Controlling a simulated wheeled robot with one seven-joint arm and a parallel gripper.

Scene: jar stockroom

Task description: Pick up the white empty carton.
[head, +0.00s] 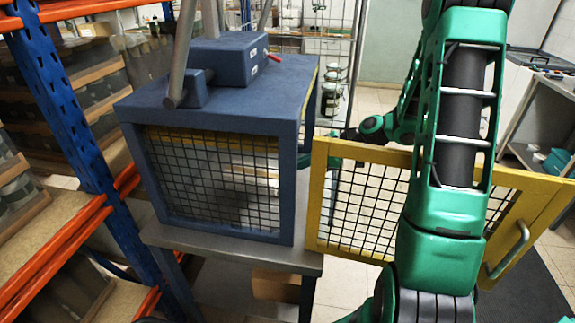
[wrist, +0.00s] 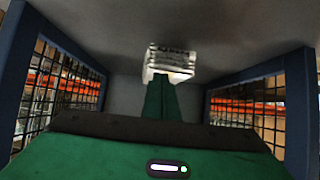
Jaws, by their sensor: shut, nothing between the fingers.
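A white thing with grey lines across it (wrist: 171,58), which may be the white carton, shows in the wrist view just past my fingertips. It is blurred, and I cannot tell whether the fingers touch it. My gripper (wrist: 164,82) is shut and empty, its green fingers together, between the mesh side walls of the blue cage. In the head view the blue cage (head: 215,112) stands on a grey table, and my wrist reaches toward its right side. My fingers are hidden there, and I cannot make out the carton clearly through the mesh.
A yellow mesh door (head: 322,200) stands open at the cage's right, partly behind my arm. The grey table (head: 222,254) has little bare edge around the cage. A blue and orange rack (head: 62,100) with boxes is close on the left. A dark mat (head: 520,290) lies at right.

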